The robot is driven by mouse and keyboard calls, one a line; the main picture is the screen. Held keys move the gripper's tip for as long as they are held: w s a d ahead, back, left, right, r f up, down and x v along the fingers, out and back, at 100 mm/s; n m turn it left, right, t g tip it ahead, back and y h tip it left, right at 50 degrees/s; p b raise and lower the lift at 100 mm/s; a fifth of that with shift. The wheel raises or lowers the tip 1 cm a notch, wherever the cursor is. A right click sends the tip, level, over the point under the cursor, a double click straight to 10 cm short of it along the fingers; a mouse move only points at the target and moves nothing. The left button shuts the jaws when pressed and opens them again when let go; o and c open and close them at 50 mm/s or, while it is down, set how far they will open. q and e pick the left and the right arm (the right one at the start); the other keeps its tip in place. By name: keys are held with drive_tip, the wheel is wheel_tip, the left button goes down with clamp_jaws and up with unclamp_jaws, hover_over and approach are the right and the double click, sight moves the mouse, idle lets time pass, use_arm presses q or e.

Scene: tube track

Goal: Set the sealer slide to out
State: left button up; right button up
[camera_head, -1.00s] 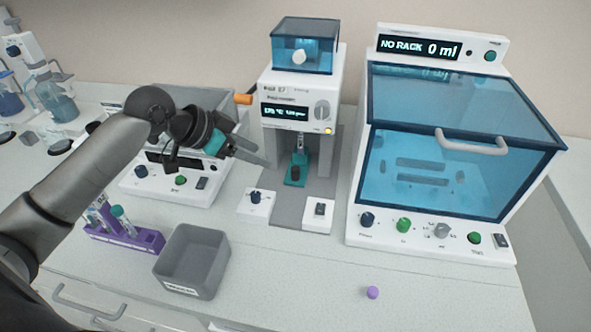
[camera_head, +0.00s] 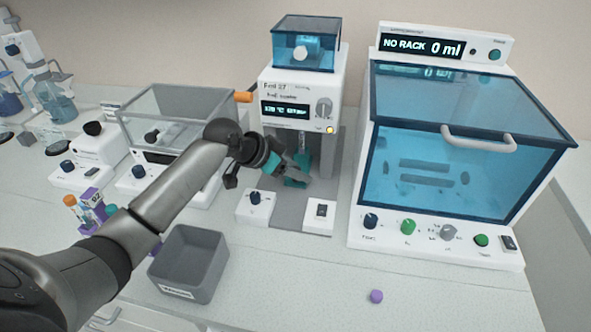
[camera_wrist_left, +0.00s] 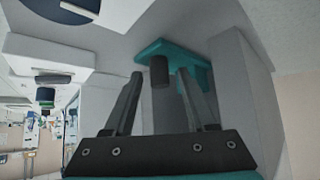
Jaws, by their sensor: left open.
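The sealer (camera_head: 300,90) is a white machine with a lit display and an orange handle at its left side. Its teal slide (camera_head: 291,183) sits low in the bay between the front posts, partly hidden by my gripper in the head view. My left gripper (camera_head: 302,178) reaches into the front of the bay and is open. In the left wrist view, the teal slide (camera_wrist_left: 165,46) carries a short dark knob (camera_wrist_left: 159,72). The knob appears between the two open fingertips (camera_wrist_left: 161,78); I cannot tell whether they touch it. My right gripper is out of view.
A blue-windowed cabinet (camera_head: 460,150) stands right of the sealer. A grey bin (camera_head: 190,265) and a tube rack, partly behind my arm, are in front at left. A clear-lidded machine (camera_head: 170,110) stands left. A purple cap (camera_head: 376,296) lies on open bench at front right.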

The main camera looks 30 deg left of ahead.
use_arm(q)
drive_tip(key=shift+c, duration=0.4)
clamp_jaws()
idle(0.9)
